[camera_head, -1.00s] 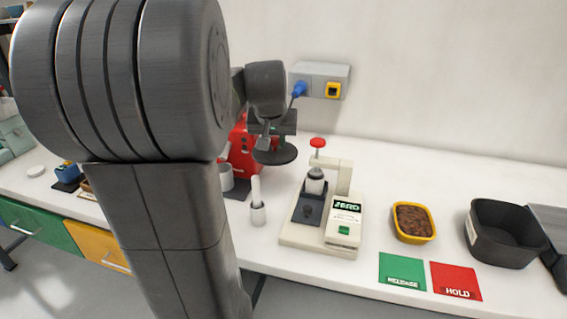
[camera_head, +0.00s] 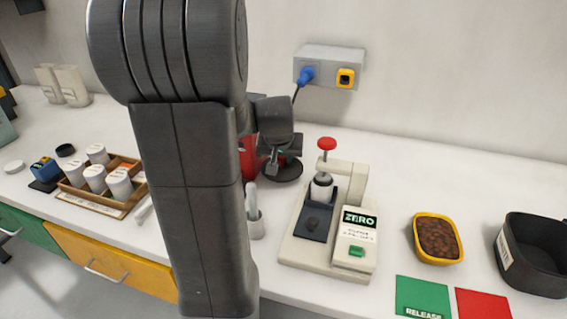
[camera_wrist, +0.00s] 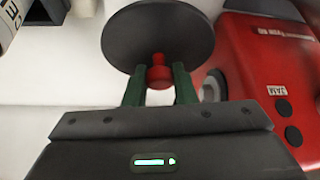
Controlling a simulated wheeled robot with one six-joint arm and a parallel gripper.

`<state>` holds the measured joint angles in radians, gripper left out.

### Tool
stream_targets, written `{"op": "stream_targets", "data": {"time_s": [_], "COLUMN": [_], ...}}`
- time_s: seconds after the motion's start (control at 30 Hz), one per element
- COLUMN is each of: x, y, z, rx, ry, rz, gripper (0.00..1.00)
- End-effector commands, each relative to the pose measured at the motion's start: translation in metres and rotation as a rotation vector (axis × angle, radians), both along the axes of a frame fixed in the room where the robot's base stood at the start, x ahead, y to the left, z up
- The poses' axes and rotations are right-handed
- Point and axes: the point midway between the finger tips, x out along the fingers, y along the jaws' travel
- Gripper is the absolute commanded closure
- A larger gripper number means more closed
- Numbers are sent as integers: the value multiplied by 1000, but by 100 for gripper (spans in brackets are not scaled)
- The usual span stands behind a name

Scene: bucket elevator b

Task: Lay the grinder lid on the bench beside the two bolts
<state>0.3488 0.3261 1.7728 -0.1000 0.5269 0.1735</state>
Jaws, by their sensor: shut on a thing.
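The grinder lid is a dark round disc with a small red knob, plain in the wrist view (camera_wrist: 158,35) and partly seen in the head view (camera_head: 287,171). My gripper (camera_wrist: 158,82) is shut on the red knob, its two green fingers on either side. In the head view my gripper (camera_head: 272,158) is mostly hidden by my arm. The lid is near the red machine (camera_wrist: 262,75), whose buttons show at right in the wrist view; only a strip of it shows in the head view (camera_head: 249,160). I cannot make out the two bolts.
The white bench (camera_head: 400,185) holds a scale (camera_head: 330,240) with a red-knobbed press, a white cup (camera_head: 254,226), a yellow tub of brown beans (camera_head: 438,238) and a black bin (camera_head: 535,255). A wooden tray of white jars (camera_head: 105,185) stands left. My arm hides bench between.

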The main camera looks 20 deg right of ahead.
Motion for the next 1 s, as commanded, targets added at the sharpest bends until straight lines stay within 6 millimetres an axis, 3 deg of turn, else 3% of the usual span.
{"op": "stream_targets", "data": {"time_s": [0.03, 0.2, 0.33, 0.57, 0.7, 1.0], "x": [-1, 0, 6, 37, 36, 36], "y": [0, 0, -3, -18, -17, -17], "z": [-13, -32, -33, -33, -45, -47], "rx": [2, 1, 0, 0, 0, -1], "ry": [5, 1, -1, 0, 0, -2], "rz": [0, -1, -1, -1, 0, 0], "gripper": [100, 100, 100, 100, 100, 100]}}
